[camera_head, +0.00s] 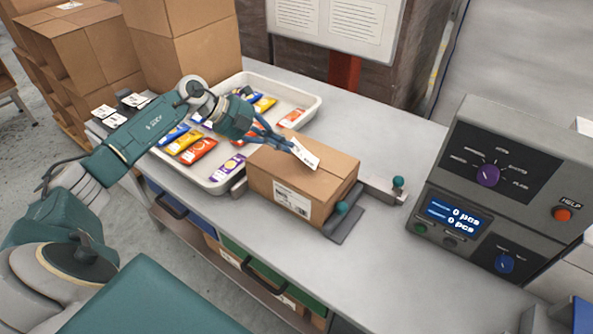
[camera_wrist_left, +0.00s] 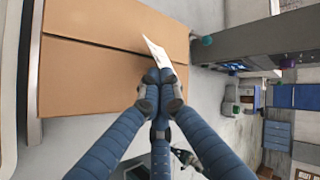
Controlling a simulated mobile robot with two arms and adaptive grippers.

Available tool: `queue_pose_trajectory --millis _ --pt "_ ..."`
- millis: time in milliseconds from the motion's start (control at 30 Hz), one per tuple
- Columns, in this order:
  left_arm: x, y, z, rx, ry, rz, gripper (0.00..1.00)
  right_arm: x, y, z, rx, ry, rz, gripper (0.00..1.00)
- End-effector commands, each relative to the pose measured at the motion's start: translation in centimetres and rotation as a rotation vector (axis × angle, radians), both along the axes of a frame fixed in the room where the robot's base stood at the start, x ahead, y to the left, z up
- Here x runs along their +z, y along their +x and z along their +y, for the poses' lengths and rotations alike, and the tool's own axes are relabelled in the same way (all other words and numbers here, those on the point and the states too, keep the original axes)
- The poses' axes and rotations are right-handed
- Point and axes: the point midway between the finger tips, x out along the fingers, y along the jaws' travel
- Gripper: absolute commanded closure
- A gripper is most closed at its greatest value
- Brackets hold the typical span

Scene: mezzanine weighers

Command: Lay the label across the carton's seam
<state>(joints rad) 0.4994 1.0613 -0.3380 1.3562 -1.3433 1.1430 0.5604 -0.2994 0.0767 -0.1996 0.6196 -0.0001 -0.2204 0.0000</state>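A closed brown carton (camera_head: 283,172) sits on the grey bench, held in a metal fixture. Its top seam shows as a dark line in the left wrist view, where the carton (camera_wrist_left: 90,85) fills the upper left. My left gripper (camera_head: 290,145) is over the top of the carton. It is shut on a small white label (camera_head: 305,153), which sticks out past the fingertips. In the left wrist view the fingers (camera_wrist_left: 160,75) meet on the label (camera_wrist_left: 156,52), which is tilted and near the seam. I cannot tell whether it touches the carton. My right gripper is not in view.
A white tray (camera_head: 313,100) of colourful packets stands behind and left of the carton. A weighing console (camera_head: 500,180) with knobs and a display stands at the right. More labels (camera_head: 115,120) lie at the bench's left end.

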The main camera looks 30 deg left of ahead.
Motion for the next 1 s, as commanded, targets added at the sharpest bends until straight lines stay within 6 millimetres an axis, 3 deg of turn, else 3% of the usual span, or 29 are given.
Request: queue_pose_trajectory --millis 267,400,667,1000 --pt "-0.2 0.0 0.0 0.000 -0.001 -0.001 1.00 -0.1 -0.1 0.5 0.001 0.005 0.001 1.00" --pt "-0.2 0.0 0.0 0.000 -0.001 -0.001 0.83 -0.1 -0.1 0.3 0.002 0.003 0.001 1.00" --pt "-0.2 0.0 0.0 0.001 0.000 -0.001 0.83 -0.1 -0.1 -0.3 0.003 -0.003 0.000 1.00" --pt "2.2 -1.8 2.2 0.002 0.002 0.000 0.83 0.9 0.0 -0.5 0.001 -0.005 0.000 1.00"
